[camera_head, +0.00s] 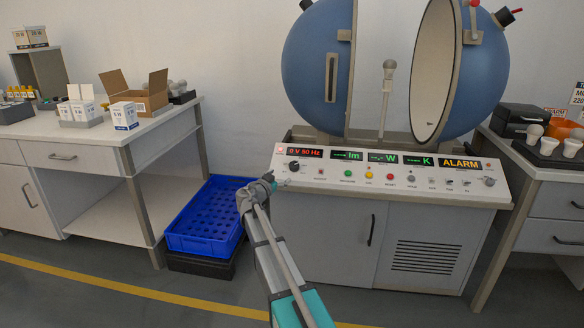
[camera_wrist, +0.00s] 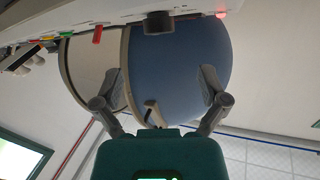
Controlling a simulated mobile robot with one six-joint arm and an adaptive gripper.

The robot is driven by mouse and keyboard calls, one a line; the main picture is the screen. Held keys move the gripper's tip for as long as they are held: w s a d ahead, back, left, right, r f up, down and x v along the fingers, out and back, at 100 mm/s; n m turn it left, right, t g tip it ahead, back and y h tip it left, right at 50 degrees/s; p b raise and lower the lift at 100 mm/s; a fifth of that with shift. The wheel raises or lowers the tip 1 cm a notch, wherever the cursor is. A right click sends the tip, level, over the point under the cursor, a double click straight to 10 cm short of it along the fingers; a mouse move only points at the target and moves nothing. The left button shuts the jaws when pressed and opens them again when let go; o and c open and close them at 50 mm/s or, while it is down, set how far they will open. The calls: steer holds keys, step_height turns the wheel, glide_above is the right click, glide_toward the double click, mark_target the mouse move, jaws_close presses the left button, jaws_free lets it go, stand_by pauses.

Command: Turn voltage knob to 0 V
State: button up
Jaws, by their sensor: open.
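The voltage knob (camera_head: 293,166) is a small black knob at the left end of the sloped control panel, below a red display (camera_head: 305,153) that appears to read "0 V 50 Hz". In the wrist view a dark round knob (camera_wrist: 158,21) stands out from the panel at the top, beyond the fingertips. My gripper (camera_head: 272,180) is just left of and below the knob in the head view. In the wrist view my gripper (camera_wrist: 161,80) has its two fingers wide apart with nothing between them. The knob's pointer mark cannot be made out.
The control panel (camera_head: 345,178) also carries coloured buttons, green displays and a lit ALARM display (camera_head: 460,163). An open blue sphere (camera_head: 315,70) stands above it. Side tables flank the console.

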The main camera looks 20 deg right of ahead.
mark_target(291, 167)
steer(key=x, duration=1)
steer(key=shift+w+d+f, duration=0.1)
steer(key=c, duration=1.1)
steer(key=shift+a, duration=0.35)
steer(key=shift+c, duration=0.2)
steer(key=shift+d, duration=0.3)
steer(key=shift+w, duration=0.15)
